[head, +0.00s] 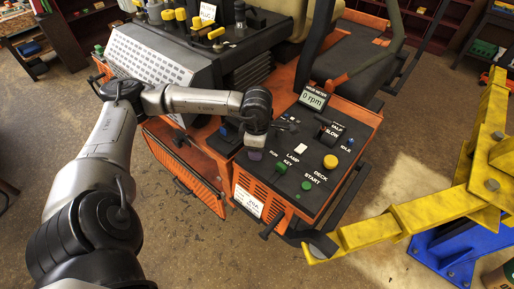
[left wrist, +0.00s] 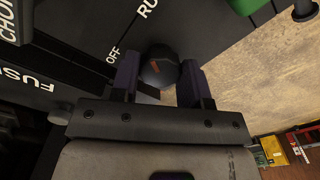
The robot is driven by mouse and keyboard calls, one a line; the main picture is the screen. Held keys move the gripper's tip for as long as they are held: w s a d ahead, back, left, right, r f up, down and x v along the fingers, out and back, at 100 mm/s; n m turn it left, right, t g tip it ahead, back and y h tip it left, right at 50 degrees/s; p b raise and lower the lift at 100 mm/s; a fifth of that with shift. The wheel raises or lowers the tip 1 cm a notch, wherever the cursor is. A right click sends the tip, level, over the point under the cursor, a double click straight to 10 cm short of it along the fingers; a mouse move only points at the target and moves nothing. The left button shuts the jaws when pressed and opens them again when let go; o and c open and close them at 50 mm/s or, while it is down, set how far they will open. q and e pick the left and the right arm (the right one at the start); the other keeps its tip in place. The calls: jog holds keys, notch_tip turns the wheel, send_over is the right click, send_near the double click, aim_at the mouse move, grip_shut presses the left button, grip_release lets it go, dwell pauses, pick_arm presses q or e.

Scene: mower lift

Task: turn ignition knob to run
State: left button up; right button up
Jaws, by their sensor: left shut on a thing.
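The ignition knob (left wrist: 160,66) is round and black with a red mark on its face. In the left wrist view it sits between the two dark purple fingers of my left gripper (left wrist: 160,82), which is shut on it. The OFF label lies left of the knob, and a partly cut-off RU label lies above it. In the head view my left gripper (head: 255,152) is down at the left edge of the black control panel (head: 312,158), close to the KEY and RUN labels. There the gripper hides the knob. My right gripper is not in view.
A green START button (head: 306,186), a yellow DECK knob (head: 330,161) and a white LAMP switch (head: 300,148) stand on the panel. The meter (head: 313,98) reads 0 rpm. A yellow lift arm (head: 400,218) reaches in from the right, near the panel's front corner.

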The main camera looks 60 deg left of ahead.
pick_arm(q)
jog(key=o, duration=0.9)
jog(key=shift+r, duration=6.95)
